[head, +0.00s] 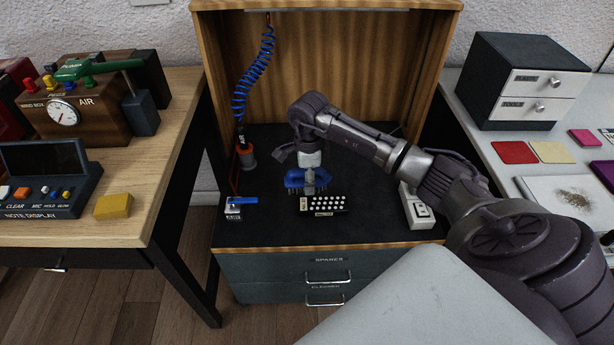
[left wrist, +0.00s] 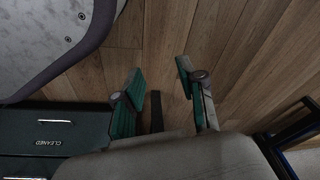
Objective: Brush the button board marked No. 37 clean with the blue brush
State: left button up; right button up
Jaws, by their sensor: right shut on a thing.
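The blue brush (head: 295,180) is in my right gripper (head: 310,174), which points down and is shut on it. The brush is over the dark mat behind and partly over the button board (head: 323,205), with bristles at its lower side. I cannot tell whether they touch the board. The board is black with rows of white buttons and a small front label, too small to read. My left gripper (left wrist: 164,90) shows in the left wrist view, open and empty above the wooden floor. It is not seen in the head view.
A blue coiled hose (head: 252,80) hangs at the booth's left, with an orange-and-grey nozzle (head: 247,157) below. A small blue-topped clamp (head: 238,206) stands left of the brush. A white switch box (head: 417,207) is at the right. Drawers (head: 320,279) are below the worktop.

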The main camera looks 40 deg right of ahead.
jog(key=shift+r, duration=0.5)
pick_arm(q)
jog(key=shift+s+a+f, duration=0.2)
jog(key=shift+s+f, duration=0.45)
jog(key=shift+f, duration=0.25)
